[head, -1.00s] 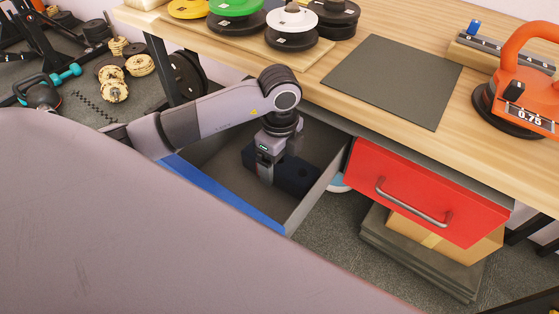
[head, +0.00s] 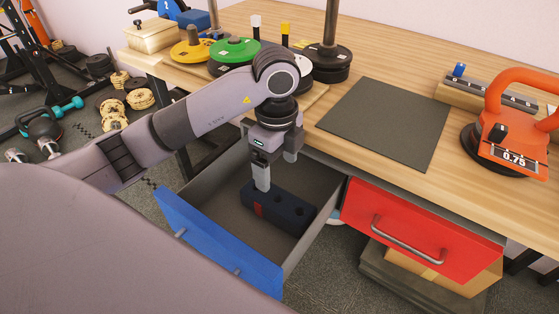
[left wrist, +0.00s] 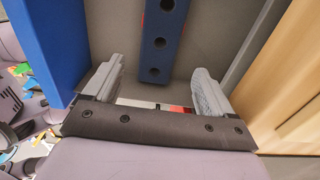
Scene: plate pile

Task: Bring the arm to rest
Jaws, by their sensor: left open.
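My left gripper (head: 276,172) is open above the open blue-fronted drawer (head: 222,245), and nothing shows between its fingers. A dark navy block with round holes (head: 288,212) and a red patch lies on the drawer floor just below it. In the left wrist view the two spread fingers of the left gripper (left wrist: 155,82) frame an empty gap. The navy block (left wrist: 158,58) lies beyond them there, and the blue drawer front (left wrist: 50,45) is at the left. My left arm reaches across from the left. My right gripper is not in view.
The wooden desk (head: 350,72) is close behind the arm. A shut red drawer (head: 420,225) is to the right. Dumbbells and plates lie on the floor at the left.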

